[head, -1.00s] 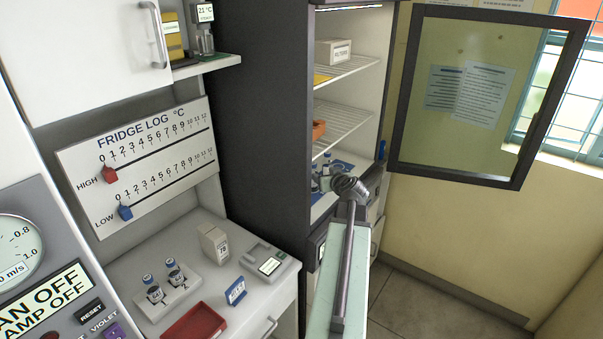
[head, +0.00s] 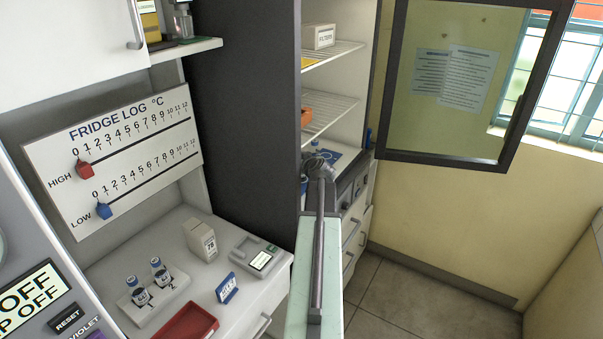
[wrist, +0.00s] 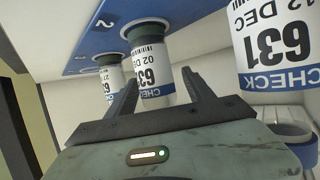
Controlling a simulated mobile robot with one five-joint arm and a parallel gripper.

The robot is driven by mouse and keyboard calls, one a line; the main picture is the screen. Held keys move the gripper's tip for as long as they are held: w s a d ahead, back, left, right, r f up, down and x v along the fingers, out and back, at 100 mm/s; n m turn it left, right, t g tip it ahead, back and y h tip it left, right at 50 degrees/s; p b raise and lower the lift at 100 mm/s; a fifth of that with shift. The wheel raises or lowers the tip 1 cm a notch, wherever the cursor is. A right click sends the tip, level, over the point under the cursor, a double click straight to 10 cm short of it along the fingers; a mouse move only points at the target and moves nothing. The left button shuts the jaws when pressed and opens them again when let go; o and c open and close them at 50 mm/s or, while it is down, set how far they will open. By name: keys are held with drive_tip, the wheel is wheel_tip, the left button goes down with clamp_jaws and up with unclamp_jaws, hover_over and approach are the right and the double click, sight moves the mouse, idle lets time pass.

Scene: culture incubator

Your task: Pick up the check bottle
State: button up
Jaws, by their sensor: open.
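In the wrist view, which shows labels upside down, a white-labelled check bottle marked 631 and 02 DEC (wrist: 153,75) stands between the fingers of my gripper (wrist: 160,82). The fingers are open, and I cannot tell whether they touch it. A third bottle (wrist: 110,80) stands behind, at the left. In the head view my gripper (head: 319,170) is at the open fridge's lower shelf, and the arm hides most of the bottles there.
A blue numbered mat (wrist: 105,48) lies under the bottles. The fridge door (head: 450,85) stands open at the right. The counter at left holds a bottle rack (head: 150,305), a red tray (head: 187,325) and a small box (head: 200,240).

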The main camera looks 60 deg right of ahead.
drive_tip(key=shift+d, duration=0.1)
clamp_jaws()
